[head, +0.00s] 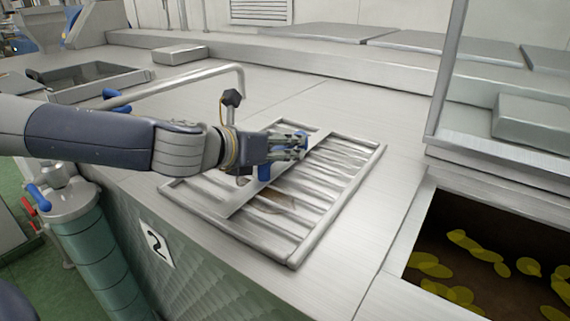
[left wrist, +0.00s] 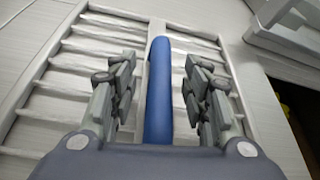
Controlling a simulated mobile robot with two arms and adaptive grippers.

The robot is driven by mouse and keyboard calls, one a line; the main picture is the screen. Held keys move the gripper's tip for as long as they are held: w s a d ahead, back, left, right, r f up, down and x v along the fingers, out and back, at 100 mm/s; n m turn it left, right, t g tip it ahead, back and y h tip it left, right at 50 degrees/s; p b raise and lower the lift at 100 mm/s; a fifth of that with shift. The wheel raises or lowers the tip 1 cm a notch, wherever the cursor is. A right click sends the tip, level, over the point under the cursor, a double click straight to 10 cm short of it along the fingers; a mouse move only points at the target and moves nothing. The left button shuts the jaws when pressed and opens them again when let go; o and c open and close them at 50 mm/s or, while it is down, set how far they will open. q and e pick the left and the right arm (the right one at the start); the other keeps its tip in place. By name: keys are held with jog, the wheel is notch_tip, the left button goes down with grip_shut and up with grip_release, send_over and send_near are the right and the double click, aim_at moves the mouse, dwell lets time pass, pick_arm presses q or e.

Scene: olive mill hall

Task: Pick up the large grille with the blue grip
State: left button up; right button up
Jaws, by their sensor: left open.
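The large grille (head: 345,181) is a metal frame with parallel bars, lying flat on the steel worktop. Its blue grip (head: 265,171) stands on the crossbar in the middle and is partly hidden by my left gripper (head: 300,146). In the left wrist view the blue grip (left wrist: 160,90) runs between the two fingers of the left gripper (left wrist: 160,92). The fingers are open, with a gap on each side of the grip. The grille's bars (left wrist: 80,47) show on both sides below them. My right gripper is not in view.
An open pit (head: 470,245) with yellowish flat pieces lies at the right. A raised metal edge with an upright post (head: 447,70) stands behind it.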

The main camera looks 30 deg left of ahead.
pick_arm(q)
grip_shut()
jog(key=shift+w+r, duration=0.1)
jog(key=shift+r, duration=0.1)
jog(key=shift+r, duration=0.1)
dwell(0.3)
